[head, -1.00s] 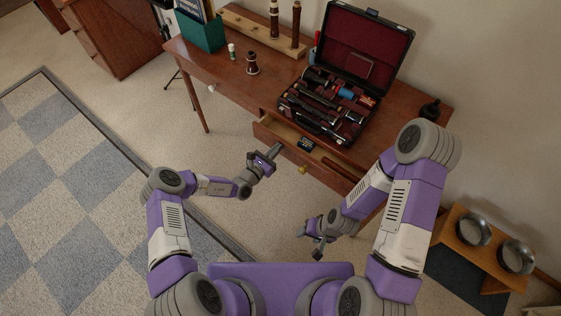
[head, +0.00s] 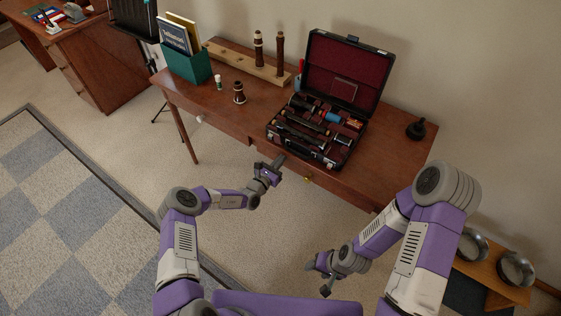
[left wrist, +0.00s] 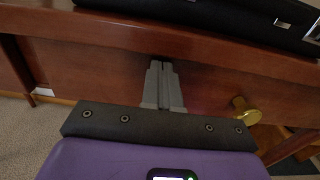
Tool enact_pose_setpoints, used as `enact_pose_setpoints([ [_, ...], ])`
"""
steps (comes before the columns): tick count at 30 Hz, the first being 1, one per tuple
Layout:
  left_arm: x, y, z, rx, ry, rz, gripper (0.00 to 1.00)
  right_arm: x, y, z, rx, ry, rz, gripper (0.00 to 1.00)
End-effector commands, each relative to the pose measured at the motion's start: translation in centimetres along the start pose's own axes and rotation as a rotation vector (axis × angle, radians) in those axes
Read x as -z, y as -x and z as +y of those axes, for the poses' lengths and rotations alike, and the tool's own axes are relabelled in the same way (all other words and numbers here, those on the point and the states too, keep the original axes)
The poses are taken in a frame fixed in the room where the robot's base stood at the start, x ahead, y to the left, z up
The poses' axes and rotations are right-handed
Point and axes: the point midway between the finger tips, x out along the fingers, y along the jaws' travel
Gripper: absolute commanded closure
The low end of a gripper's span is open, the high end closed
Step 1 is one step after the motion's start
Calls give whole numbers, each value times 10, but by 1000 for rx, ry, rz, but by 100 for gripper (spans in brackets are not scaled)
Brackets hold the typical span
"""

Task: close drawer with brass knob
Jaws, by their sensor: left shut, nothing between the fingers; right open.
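The drawer with the brass knob sits in the front of the wooden desk (head: 385,160). Its brass knob (head: 308,180) shows in the head view and, right of my fingers, in the left wrist view (left wrist: 246,110). The drawer front (left wrist: 95,75) looks about flush with the desk front, and no drawer inside shows. My left gripper (head: 277,163) is shut and empty, its fingertips at the drawer front, left of the knob, touching or very near it. My right gripper (head: 322,279) is open and empty, low in front of the desk, away from the drawer.
On the desktop stand an open instrument case (head: 318,130), a green box of books (head: 188,67), a wooden stand (head: 247,64) and a black piece (head: 416,130). A low wooden shelf (head: 490,280) with metal bowls is at right. Carpet in front is clear.

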Motion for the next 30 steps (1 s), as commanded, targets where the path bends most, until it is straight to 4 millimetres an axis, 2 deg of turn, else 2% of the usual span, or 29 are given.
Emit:
enact_pose_setpoints([
  [1, -6, -5, -1, 0, 1, -10, 100, 0, 0, 0, 0, 0, 0, 44],
  [5, -7, -4, -2, 1, 0, -11, 100, 0, 2, 0, 0, 0, 0, 44],
  [11, -9, 14, -1, 6, 1, -8, 100, -1, 17, -6, 0, 0, 0, 44],
  [14, -8, 31, 0, 11, 1, -4, 100, -1, 28, -11, 0, 0, 0, 44],
  [21, -5, 89, 0, 12, 3, -3, 100, -2, 40, -15, 0, 0, 0, 44],
  [25, -4, 110, 0, 13, 0, -4, 100, -2, 43, -16, 0, 0, 0, 44],
  [30, -3, 125, 0, 14, 0, -5, 100, -2, 45, -17, 0, 0, 0, 44],
])
